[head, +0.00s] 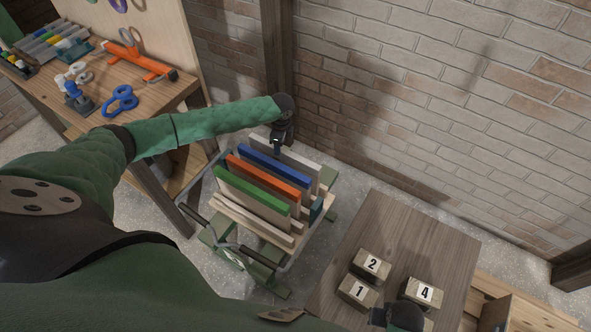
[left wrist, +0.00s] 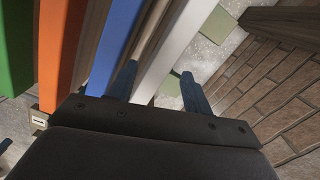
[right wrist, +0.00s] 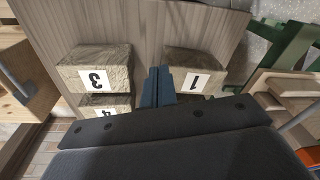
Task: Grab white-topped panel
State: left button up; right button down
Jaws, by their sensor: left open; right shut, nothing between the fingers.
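The white-topped panel (head: 305,160) stands upright at the back of a rack cart, behind the blue-topped panel (head: 275,168). It also shows in the left wrist view (left wrist: 181,38) as a pale strip. My left gripper (head: 277,146) is over the panel's left part, pointing down. In the left wrist view my left gripper (left wrist: 158,68) is open, one finger on each side of the white strip; the near finger is between the blue and white panels. Whether the fingers touch it I cannot tell. My right gripper (right wrist: 157,72) is shut and empty over the small table.
Orange-topped (head: 265,180) and green-topped (head: 250,191) panels stand in the cart (head: 283,262). Numbered blocks (head: 371,264) sit on the small table (head: 400,226) at right. A workbench (head: 117,80) with tools is at left. A brick wall (head: 430,90) closes the back.

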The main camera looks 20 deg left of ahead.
aim_at(284, 150)
pick_arm(q)
jog(key=shift+d+f+m+h, duration=0.15)
jog(key=shift+d+m+h, duration=0.15)
jog(key=shift+d+m, duration=0.35)
jog(key=shift+m, duration=0.65)
jog(key=shift+w+m, duration=0.1)
jog(key=shift+m, duration=0.3)
jog(key=shift+f+p, duration=0.4)
jog(key=shift+f, duration=0.9)
jog(key=f+p, duration=0.1)
jog(key=f, duration=0.3)
jog(key=shift+s+p, duration=0.2)
jog(key=shift+p, duration=0.2)
pick_arm(e)
jog(key=f, duration=0.6)
jog(key=s+d+f, duration=0.1)
jog(key=f, duration=0.2)
jog(key=shift+d+f, duration=0.1)
jog(key=shift+f, duration=0.25)
pick_arm(q)
jog(key=shift+f, duration=0.6)
pick_arm(e)
jog(key=shift+s+d+f, duration=0.1)
jog(key=shift+s+f, duration=0.15)
jog(key=shift+f, duration=0.45)
pick_arm(q)
grip_shut()
